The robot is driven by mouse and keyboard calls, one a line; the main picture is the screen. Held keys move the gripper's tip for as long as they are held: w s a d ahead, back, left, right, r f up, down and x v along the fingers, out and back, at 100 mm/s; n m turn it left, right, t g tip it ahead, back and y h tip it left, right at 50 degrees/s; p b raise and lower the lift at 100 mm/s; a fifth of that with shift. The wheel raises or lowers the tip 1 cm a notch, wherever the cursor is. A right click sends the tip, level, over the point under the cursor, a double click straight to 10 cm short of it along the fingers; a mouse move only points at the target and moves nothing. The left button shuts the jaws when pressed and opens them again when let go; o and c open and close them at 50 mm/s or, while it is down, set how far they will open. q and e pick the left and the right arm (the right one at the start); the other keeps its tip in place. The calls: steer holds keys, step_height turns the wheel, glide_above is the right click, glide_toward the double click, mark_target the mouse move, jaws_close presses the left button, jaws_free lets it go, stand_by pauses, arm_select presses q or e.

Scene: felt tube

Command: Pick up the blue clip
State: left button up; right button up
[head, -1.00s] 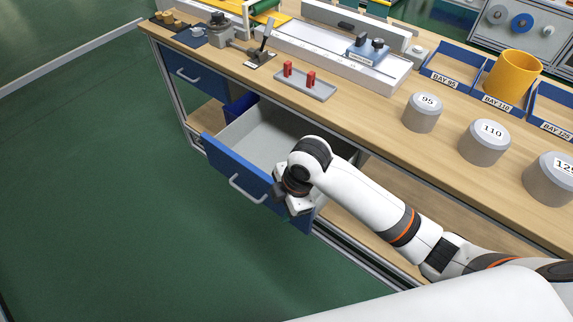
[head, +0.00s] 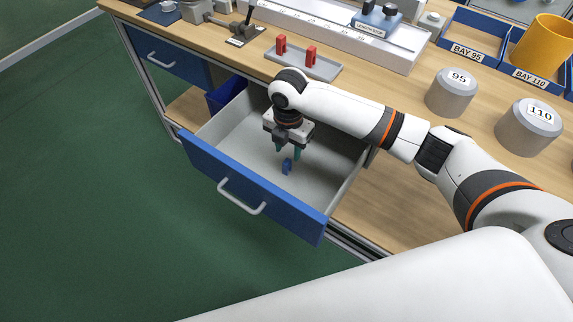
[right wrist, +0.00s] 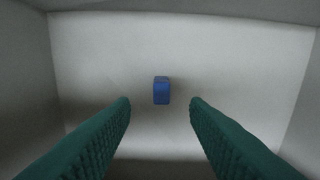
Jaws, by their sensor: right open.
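The blue clip (head: 287,166) lies on the grey floor of the open drawer (head: 215,130). In the right wrist view the clip (right wrist: 161,90) sits near the middle, a small blue block ahead of and between the fingertips. My right gripper (head: 288,153) points down into the drawer, above the clip. Its two green fingers (right wrist: 160,103) are spread wide with nothing between them, apart from the clip. My left gripper is not in view.
The drawer's blue front (head: 250,190) and grey walls surround the gripper. Above are the wooden worktop, a grey tray (head: 305,63) with two red clips (head: 281,45), and grey cylinders marked 95 (head: 452,93) and 110 (head: 529,127). A dark blue bin (head: 226,95) stands beside the drawer.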

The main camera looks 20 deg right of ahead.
mark_target(287, 161)
steer(key=shift+f, duration=0.7)
step_height(287, 161, down, 4)
steer(key=shift+a+f, duration=0.1)
steer(key=shift+f, duration=0.35)
steer(key=shift+c, duration=0.5)
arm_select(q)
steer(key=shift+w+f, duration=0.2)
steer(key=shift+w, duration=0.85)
arm_select(e)
jaws_close()
